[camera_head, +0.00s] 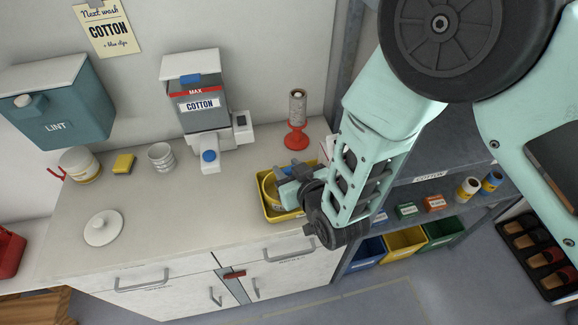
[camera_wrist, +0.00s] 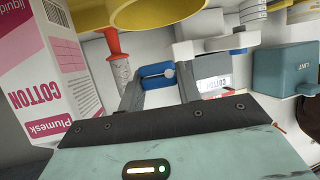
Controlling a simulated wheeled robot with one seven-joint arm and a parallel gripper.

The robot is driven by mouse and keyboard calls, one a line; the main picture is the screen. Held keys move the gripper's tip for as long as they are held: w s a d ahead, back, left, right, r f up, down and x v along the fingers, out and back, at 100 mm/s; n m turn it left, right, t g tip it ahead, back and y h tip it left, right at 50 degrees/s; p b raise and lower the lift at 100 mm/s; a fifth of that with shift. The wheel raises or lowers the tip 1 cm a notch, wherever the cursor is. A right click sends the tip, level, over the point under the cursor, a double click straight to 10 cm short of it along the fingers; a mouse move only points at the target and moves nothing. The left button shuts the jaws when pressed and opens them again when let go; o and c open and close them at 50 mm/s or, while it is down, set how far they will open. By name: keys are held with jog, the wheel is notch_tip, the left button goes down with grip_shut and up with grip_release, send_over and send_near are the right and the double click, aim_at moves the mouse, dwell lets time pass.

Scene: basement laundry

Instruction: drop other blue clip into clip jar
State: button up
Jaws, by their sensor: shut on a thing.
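My gripper (camera_wrist: 158,82) is shut on a blue clip (camera_wrist: 156,70), which shows between the fingertips in the wrist view. In the head view my gripper (camera_head: 287,182) is at the yellow tray (camera_head: 267,209) on the counter's right part. The arm and gripper hide the clip and much of the tray there. A white jar with a yellow band (camera_head: 80,166) stands at the counter's far left, apart from my gripper; it looks like the clip jar, but its label is not readable. A round white lid (camera_head: 103,228) lies on the counter in front of it.
A yellow sponge (camera_head: 123,164), a white cup (camera_head: 161,157), the COTTON dispenser (camera_head: 202,105) and a red-based stand (camera_head: 297,138) line the back of the counter. A pink-and-white carton (camera_wrist: 52,65) is close beside my gripper. The counter's middle front is clear.

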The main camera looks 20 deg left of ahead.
jog(key=o, duration=1)
jog(key=shift+s, duration=0.1)
jog(key=shift+p+v, duration=2.2)
jog(key=shift+v, duration=6.45)
